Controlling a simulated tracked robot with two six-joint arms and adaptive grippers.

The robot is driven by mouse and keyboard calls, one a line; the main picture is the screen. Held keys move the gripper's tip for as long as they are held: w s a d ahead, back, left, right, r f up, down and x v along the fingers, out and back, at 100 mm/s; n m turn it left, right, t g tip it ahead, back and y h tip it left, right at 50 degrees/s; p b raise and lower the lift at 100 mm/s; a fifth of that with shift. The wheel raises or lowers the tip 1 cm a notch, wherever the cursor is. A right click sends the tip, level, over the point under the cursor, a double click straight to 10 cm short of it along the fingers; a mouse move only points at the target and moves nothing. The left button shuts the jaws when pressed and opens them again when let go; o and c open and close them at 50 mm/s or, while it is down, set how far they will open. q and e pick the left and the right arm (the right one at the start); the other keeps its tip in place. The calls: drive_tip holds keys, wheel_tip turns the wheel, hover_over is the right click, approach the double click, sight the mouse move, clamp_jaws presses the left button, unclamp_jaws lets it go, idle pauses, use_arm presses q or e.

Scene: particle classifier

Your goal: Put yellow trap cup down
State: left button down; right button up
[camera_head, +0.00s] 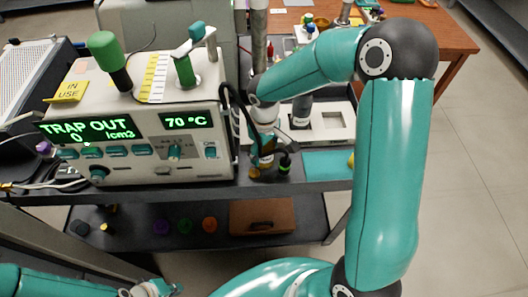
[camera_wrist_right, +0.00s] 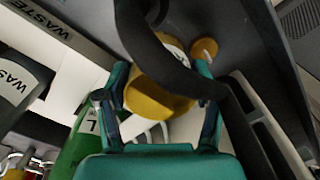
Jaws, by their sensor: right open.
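The yellow trap cup (camera_wrist_right: 155,102) is between the spread fingers of my right gripper (camera_wrist_right: 163,72) in the right wrist view. A black hose crosses in front of it and hides part of it. Whether either finger touches the cup is not clear. In the head view my right gripper is small and partly hidden beside the right side of the grey machine (camera_head: 205,100), with yellow showing there. My left gripper (camera_head: 150,289) is low at the bottom edge of the head view, cut off, its fingers unclear.
The machine's display (camera_head: 88,130) reads TRAP OUT, 0 /cm3; another reads 70 °C. A teal mat (camera_head: 328,164) lies right of my right gripper. A lower shelf (camera_head: 130,222) holds coloured caps and a brown box (camera_head: 262,216). WASTE containers (camera_wrist_right: 18,85) and a green container (camera_wrist_right: 82,148) are near the cup.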

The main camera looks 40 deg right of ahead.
drive_tip(key=shift+f, duration=0.5)
drive_tip(key=shift+c, duration=0.2)
drive_tip(key=c, duration=0.9)
drive_tip(key=shift+r, duration=0.1)
drive_tip(key=shift+r, duration=0.1)
